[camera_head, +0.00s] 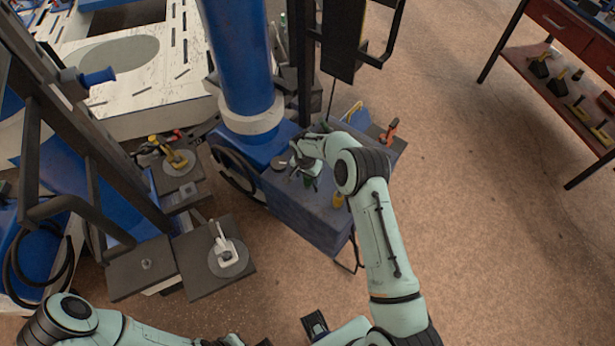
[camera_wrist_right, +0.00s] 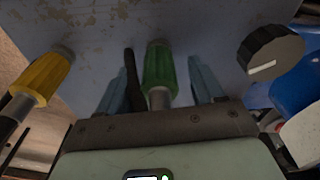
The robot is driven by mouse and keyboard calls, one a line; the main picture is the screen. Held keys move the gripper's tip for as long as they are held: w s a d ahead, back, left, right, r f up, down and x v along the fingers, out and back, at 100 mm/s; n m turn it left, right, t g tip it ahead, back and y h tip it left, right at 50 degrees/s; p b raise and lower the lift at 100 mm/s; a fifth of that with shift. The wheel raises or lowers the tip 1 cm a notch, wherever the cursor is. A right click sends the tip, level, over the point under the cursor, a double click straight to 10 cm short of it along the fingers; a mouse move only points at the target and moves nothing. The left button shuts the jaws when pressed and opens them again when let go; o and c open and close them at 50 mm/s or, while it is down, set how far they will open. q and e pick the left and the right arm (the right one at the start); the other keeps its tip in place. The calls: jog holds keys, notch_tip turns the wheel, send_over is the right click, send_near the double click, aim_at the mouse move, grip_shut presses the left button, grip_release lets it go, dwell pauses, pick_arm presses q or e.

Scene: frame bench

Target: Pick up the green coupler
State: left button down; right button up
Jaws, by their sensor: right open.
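The green coupler (camera_wrist_right: 160,72) stands out from the blue-grey panel in the right wrist view, with a metal collar at its near end. It lies between the two bluish fingers of my right gripper (camera_wrist_right: 160,90). The fingers are open, with a gap showing on each side of it. In the head view my right gripper (camera_head: 305,172) is over the blue cabinet and mostly hides the green coupler. My left arm shows at the lower left of the head view; its fingers are not visible.
A yellow coupler (camera_wrist_right: 42,76) is left of the green one, and a black knob (camera_wrist_right: 270,52) is to the right. A dark cable runs close beside the green coupler. The blue cabinet (camera_head: 315,222) stands by a blue column (camera_head: 238,55). Open floor lies to the right.

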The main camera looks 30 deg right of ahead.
grip_shut()
